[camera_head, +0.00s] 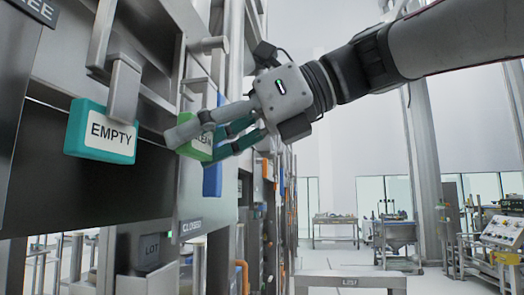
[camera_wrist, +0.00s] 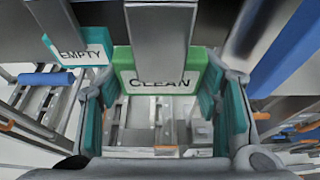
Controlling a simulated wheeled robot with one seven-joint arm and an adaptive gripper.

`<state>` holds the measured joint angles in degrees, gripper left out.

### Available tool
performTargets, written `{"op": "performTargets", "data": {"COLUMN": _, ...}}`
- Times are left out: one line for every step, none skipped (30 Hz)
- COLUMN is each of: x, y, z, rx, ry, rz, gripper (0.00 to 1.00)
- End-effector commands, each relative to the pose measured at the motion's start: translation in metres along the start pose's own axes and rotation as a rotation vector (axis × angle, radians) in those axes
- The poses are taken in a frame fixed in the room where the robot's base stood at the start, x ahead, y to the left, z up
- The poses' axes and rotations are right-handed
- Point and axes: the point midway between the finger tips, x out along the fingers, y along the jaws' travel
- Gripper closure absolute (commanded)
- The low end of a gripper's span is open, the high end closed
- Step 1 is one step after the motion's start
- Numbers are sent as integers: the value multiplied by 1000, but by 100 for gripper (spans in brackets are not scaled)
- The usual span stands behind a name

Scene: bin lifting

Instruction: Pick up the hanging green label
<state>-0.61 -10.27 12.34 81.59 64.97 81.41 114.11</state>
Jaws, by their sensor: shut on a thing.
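The green label (camera_head: 201,150) reads CLEAN and hangs at the front of the metal rack, partly hidden by my fingers in the head view. In the wrist view the green label (camera_wrist: 197,62) hangs upright from a flat grey metal hook (camera_wrist: 158,28). My gripper (camera_head: 196,139) reaches in from the right and is shut on the label. In the wrist view the teal finger pads of my gripper (camera_wrist: 163,98) stand at the label's left and right edges.
A teal label (camera_head: 101,145) reading EMPTY hangs from another hook (camera_head: 124,88) to the left, close to my gripper. A blue piece (camera_head: 212,181) lies just behind and below the fingers. Open floor and benches (camera_head: 335,220) show at the right.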

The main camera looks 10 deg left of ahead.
Motion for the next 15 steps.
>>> {"op": "performTargets", "data": {"x": -13, "y": -1, "z": -5, "rx": 2, "ry": -2, "rz": -5, "gripper": 65}}
{"op": "performTargets", "data": {"x": -20, "y": -1, "z": -8, "rx": 2, "ry": -2, "rz": -4, "gripper": 65}}
{"op": "performTargets", "data": {"x": -30, "y": -1, "z": -13, "rx": 2, "ry": -1, "rz": -5, "gripper": 65}}
{"op": "performTargets", "data": {"x": -38, "y": -1, "z": -16, "rx": 2, "ry": -2, "rz": -6, "gripper": 65}}
{"op": "performTargets", "data": {"x": -46, "y": -1, "z": -19, "rx": 2, "ry": -2, "rz": -5, "gripper": 65}}
{"op": "performTargets", "data": {"x": -56, "y": -1, "z": -23, "rx": 1, "ry": -2, "rz": -4, "gripper": 65}}
{"op": "performTargets", "data": {"x": -63, "y": 0, "z": -26, "rx": 2, "ry": -2, "rz": -4, "gripper": 65}}
{"op": "performTargets", "data": {"x": -69, "y": 0, "z": -28, "rx": 2, "ry": -3, "rz": -3, "gripper": 65}}
{"op": "performTargets", "data": {"x": -77, "y": 0, "z": -32, "rx": 2, "ry": -2, "rz": -3, "gripper": 65}}
{"op": "performTargets", "data": {"x": -83, "y": -1, "z": -34, "rx": 2, "ry": -2, "rz": -3, "gripper": 65}}
{"op": "performTargets", "data": {"x": -88, "y": 0, "z": -36, "rx": 2, "ry": -2, "rz": -2, "gripper": 65}}
{"op": "performTargets", "data": {"x": -95, "y": 0, "z": -39, "rx": 2, "ry": -2, "rz": -2, "gripper": 65}}
{"op": "performTargets", "data": {"x": -99, "y": 0, "z": -41, "rx": 2, "ry": -2, "rz": -2, "gripper": 65}}
{"op": "performTargets", "data": {"x": -103, "y": 0, "z": -42, "rx": 1, "ry": -2, "rz": -2, "gripper": 65}}
{"op": "performTargets", "data": {"x": -107, "y": 0, "z": -44, "rx": 1, "ry": -1, "rz": -1, "gripper": 65}}
